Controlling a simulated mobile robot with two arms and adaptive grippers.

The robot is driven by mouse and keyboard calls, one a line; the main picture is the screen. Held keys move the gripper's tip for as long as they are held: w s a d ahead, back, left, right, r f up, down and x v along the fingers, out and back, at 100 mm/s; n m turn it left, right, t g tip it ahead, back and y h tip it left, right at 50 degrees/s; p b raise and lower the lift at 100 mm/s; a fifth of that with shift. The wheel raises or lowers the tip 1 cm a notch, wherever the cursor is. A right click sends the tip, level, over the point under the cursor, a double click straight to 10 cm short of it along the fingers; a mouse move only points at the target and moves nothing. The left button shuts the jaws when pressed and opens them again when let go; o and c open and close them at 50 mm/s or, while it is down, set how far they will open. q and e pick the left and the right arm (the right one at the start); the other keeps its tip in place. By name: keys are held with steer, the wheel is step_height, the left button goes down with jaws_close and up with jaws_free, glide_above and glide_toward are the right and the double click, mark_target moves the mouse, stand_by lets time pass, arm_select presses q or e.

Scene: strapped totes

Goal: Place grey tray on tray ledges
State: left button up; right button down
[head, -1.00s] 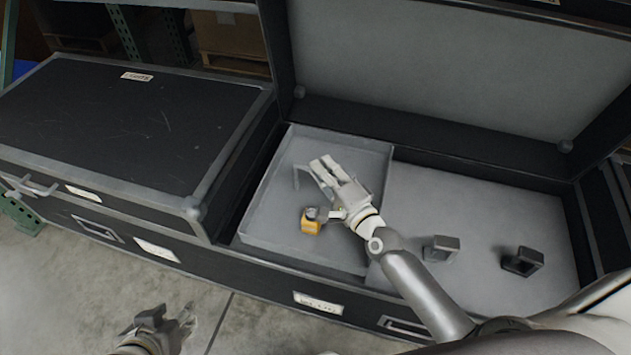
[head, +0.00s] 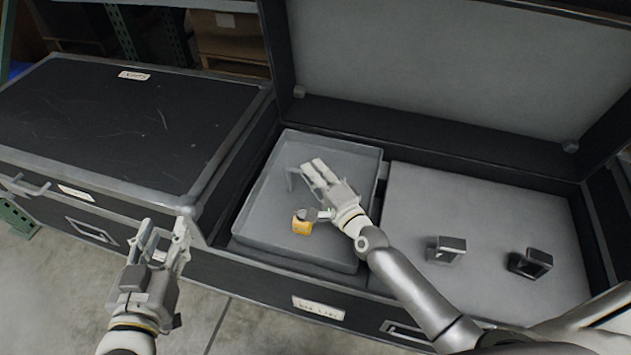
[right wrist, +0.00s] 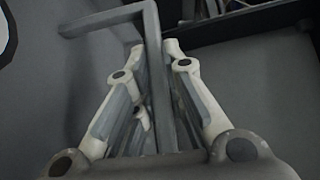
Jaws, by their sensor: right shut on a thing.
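The grey tray (head: 345,146) is over the left part of the open case, slightly raised and tilted. Its grey bar handle (head: 289,178) stands up from its floor and also shows in the right wrist view (right wrist: 110,20). My right gripper (head: 312,168) is over the tray, shut on the handle, which runs between its fingers in the right wrist view (right wrist: 165,75). The ledges under the tray are mostly hidden; a dark gap shows along its right side. My left gripper (head: 165,236) is open and empty, in front of the closed case.
A yellow block (head: 302,222) shows over the tray beside my right gripper; I cannot tell whether it rests in the tray. Two dark brackets (head: 446,249) (head: 531,263) stand on the grey panel (head: 480,215) at right. The closed black case (head: 110,120) is at left; the open lid (head: 440,75) stands behind.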

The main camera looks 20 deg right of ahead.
step_height(320, 180, down, 2)
steer(key=shift+f+b, duration=0.15)
steer(key=shift+b, duration=0.5)
arm_select(q)
step_height(320, 180, up, 8)
steer(key=d+t+h, duration=0.1)
steer(key=t, duration=0.3)
steer(key=shift+w+f+t, duration=0.15)
steer(key=shift+f+t, duration=0.05)
steer(key=shift+t, duration=0.1)
steer(key=shift+d, duration=0.1)
arm_select(e)
steer(key=c, duration=1.5)
jaws_free()
steer(key=shift+f, duration=0.15)
steer(key=shift+s, duration=0.1)
